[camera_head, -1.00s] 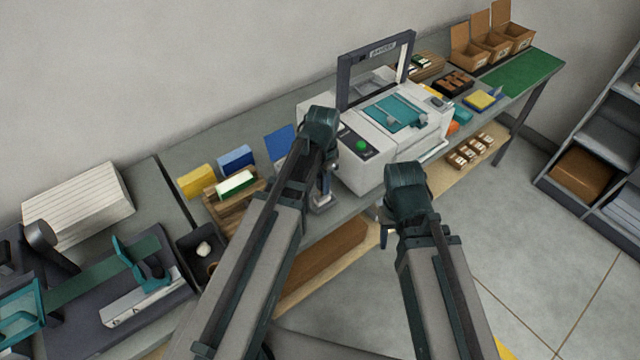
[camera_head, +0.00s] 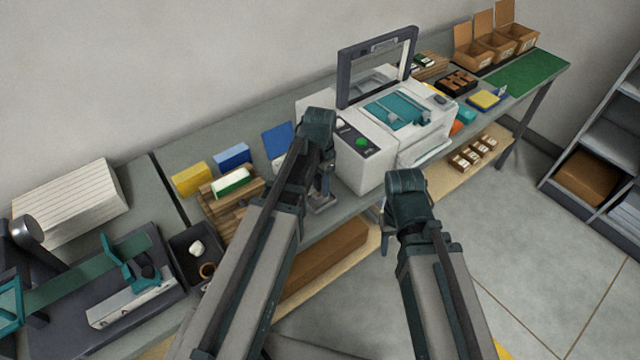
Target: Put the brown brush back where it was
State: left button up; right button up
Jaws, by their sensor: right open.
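I cannot make out a brown brush for certain in the head view. My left gripper (camera_head: 321,200) points down beside the left front of the white machine (camera_head: 362,160), over the bench's front part. Its fingers are small and partly covered by my arm, so their opening and any held thing cannot be told. My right gripper (camera_head: 386,238) is open in front of the bench edge, below the machine's front right corner. I see nothing between its fingers.
The machine's framed lid (camera_head: 345,75) stands raised. A wooden rack (camera_head: 215,212) and a dark tray (camera_head: 180,243) are left of my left arm. Open cardboard boxes (camera_head: 520,40) stand at the far right by a clear green mat (camera_head: 527,72).

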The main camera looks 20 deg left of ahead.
pick_arm(q)
jog(key=shift+o, duration=0.4)
jog(key=shift+r, duration=0.15)
notch_tip(320, 180, up, 12)
jog(key=p, duration=1.2)
jog(key=shift+r, duration=0.1)
jog(key=s+d+n+y, duration=0.1)
jog(key=s+d+n, duration=0.2)
jog(key=s+d, duration=0.7)
jog(key=s, duration=0.4)
jog(key=shift+s+d+n, duration=0.2)
jog(key=shift+d+n, duration=0.05)
jog(key=shift+n, duration=0.15)
notch_tip(320, 180, down, 6)
jog(key=b, duration=0.5)
jog(key=shift+b, duration=0.4)
